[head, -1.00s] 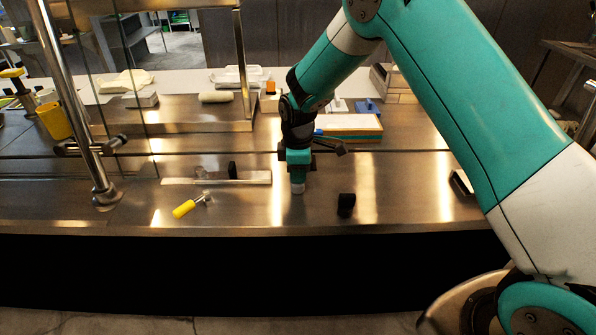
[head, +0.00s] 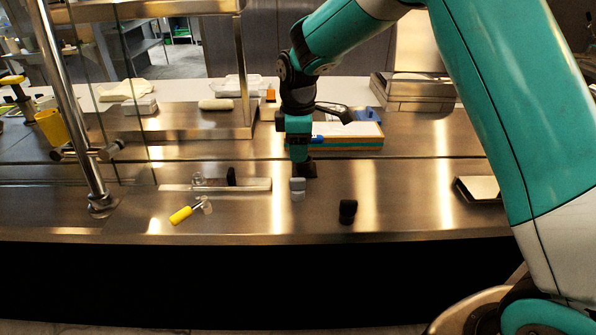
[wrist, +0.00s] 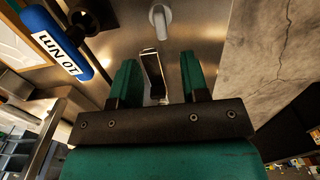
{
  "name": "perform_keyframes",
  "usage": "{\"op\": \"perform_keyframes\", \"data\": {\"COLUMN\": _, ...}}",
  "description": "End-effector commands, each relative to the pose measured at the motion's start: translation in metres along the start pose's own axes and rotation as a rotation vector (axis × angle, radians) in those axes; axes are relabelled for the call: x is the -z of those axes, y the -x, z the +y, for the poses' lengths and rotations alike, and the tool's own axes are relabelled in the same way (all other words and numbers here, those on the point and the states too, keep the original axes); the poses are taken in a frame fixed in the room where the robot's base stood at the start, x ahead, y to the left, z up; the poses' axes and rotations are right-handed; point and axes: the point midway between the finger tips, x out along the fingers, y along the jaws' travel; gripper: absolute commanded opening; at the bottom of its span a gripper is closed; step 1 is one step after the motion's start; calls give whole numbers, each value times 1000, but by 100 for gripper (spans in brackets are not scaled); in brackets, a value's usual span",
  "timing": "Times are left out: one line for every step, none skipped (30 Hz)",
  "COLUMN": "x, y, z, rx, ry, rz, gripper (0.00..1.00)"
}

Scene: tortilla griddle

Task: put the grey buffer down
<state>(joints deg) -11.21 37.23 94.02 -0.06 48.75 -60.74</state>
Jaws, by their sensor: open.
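The grey buffer (head: 297,188) stands on the steel counter (head: 255,222), near the middle of the head view. It is a small block with a grey top and a paler lower part. My gripper (head: 300,160) is just above and behind it, apart from it. In the wrist view my green fingers (wrist: 160,68) are spread open. A pale grey rounded piece (wrist: 160,20), which looks like the buffer, lies beyond the fingertips. A dark narrow piece with a shiny face (wrist: 153,72) shows between the fingers; I cannot tell what it is.
A black block (head: 347,211) stands right of the buffer. A yellow-handled tool (head: 181,215) and a light strip (head: 258,184) lie to the left. A white board with a blue and orange edge (head: 350,132) lies behind. The counter's front edge is close, with bare counter between these things.

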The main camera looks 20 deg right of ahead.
Motion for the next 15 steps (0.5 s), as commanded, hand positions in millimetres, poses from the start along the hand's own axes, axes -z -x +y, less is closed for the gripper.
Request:
{"op": "perform_keyframes", "data": {"x": 0, "y": 8, "z": 0, "rx": -4, "ry": 0, "rz": 2, "gripper": 42}}
{"op": "perform_keyframes", "data": {"x": 0, "y": 12, "z": 0, "rx": -3, "ry": 0, "rz": 2, "gripper": 42}}
{"op": "perform_keyframes", "data": {"x": 0, "y": 17, "z": 0, "rx": -2, "ry": 0, "rz": 1, "gripper": 42}}
{"op": "perform_keyframes", "data": {"x": 0, "y": 20, "z": 0, "rx": -2, "ry": 0, "rz": 1, "gripper": 42}}
{"op": "perform_keyframes", "data": {"x": 0, "y": 23, "z": 0, "rx": -1, "ry": 0, "rz": 1, "gripper": 42}}
{"op": "perform_keyframes", "data": {"x": 0, "y": 26, "z": -1, "rx": 0, "ry": -2, "rz": 1, "gripper": 42}}
{"op": "perform_keyframes", "data": {"x": 0, "y": 30, "z": -3, "rx": 0, "ry": -5, "rz": 3, "gripper": 42}}
{"op": "perform_keyframes", "data": {"x": 0, "y": 34, "z": -6, "rx": -1, "ry": -11, "rz": 7, "gripper": 42}}
{"op": "perform_keyframes", "data": {"x": 0, "y": 40, "z": -13, "rx": -2, "ry": -26, "rz": 16, "gripper": 42}}
{"op": "perform_keyframes", "data": {"x": -1, "y": 47, "z": -21, "rx": -1, "ry": -42, "rz": 26, "gripper": 42}}
{"op": "perform_keyframes", "data": {"x": -2, "y": 54, "z": -31, "rx": 0, "ry": -63, "rz": 37, "gripper": 42}}
{"op": "perform_keyframes", "data": {"x": -3, "y": 64, "z": -47, "rx": 2, "ry": -96, "rz": 57, "gripper": 42}}
{"op": "perform_keyframes", "data": {"x": -4, "y": 72, "z": -62, "rx": 5, "ry": -126, "rz": 74, "gripper": 42}}
{"op": "perform_keyframes", "data": {"x": -7, "y": 79, "z": -79, "rx": 11, "ry": -161, "rz": 92, "gripper": 42}}
{"op": "perform_keyframes", "data": {"x": -10, "y": 89, "z": -103, "rx": 22, "ry": -207, "rz": 119, "gripper": 42}}
